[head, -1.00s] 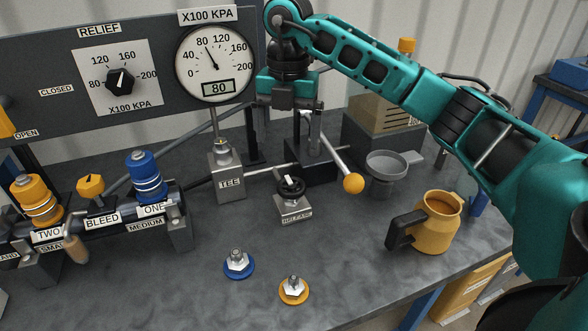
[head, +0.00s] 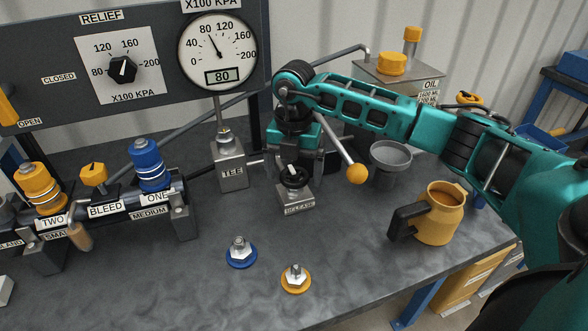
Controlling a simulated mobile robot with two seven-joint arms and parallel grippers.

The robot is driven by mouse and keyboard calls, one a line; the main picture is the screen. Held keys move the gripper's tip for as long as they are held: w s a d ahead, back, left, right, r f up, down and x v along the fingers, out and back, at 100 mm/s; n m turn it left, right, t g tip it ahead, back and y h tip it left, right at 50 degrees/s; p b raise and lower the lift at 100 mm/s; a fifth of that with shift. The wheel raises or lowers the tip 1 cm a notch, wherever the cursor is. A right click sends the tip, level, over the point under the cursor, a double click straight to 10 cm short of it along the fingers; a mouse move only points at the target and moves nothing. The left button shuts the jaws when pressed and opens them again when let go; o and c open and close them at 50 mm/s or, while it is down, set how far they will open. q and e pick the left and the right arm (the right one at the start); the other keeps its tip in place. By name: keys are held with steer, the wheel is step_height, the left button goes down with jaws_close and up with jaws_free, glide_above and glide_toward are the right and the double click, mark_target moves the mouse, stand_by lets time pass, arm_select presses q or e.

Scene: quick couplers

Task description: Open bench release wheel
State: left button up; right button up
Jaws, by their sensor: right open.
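The release wheel (head: 291,178) is a small black handwheel with a pale pointer mark, on a grey block labelled RELEASE (head: 299,203) on the bench. My right gripper (head: 295,168) points down right over the wheel with its fingers apart. The fingers reach to about the wheel's sides; I cannot tell whether they touch it. The gauge (head: 218,50) reads 80 on its display. My left gripper is not in view.
The pump lever with an orange knob (head: 357,173) stands just right of my gripper. The TEE block (head: 229,166) is close on its left. A yellow jug (head: 436,214), a grey funnel (head: 391,155), and blue (head: 240,252) and orange (head: 295,279) couplers stand around.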

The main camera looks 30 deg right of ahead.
steer(key=shift+f, duration=0.1)
steer(key=c, duration=1)
steer(key=shift+c, duration=0.2)
